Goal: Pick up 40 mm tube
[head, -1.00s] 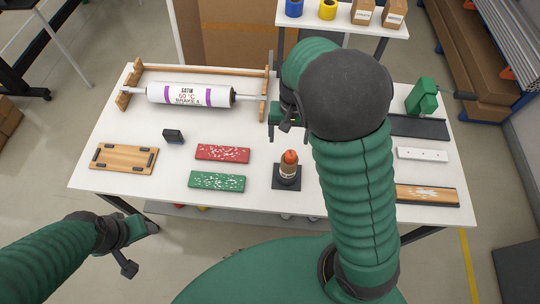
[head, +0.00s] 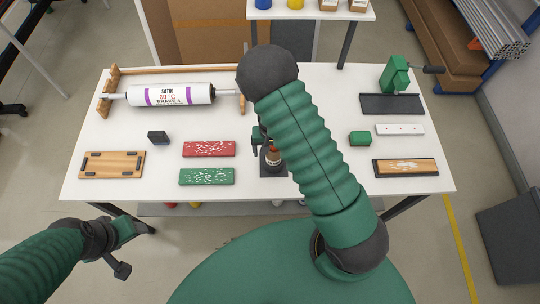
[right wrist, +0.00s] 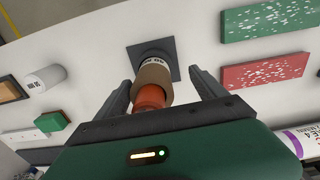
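A small tube (head: 272,158) with an orange-red top and a white label band stands upright on a dark square pad (head: 264,172). In the right wrist view the tube (right wrist: 153,85) points its orange end at the camera; its label is upside down and hard to read. My right gripper (head: 261,138) is right above it. The right wrist view shows its fingers (right wrist: 160,80) open on either side of the tube, with gaps between. My left gripper (head: 134,243) is off the table's front left; its finger opening is unclear.
Red (head: 209,149) and green (head: 207,177) speckled boards lie left of the pad. A green block (head: 359,138) and trays lie to the right. A large roll (head: 172,95) rests on a rack behind.

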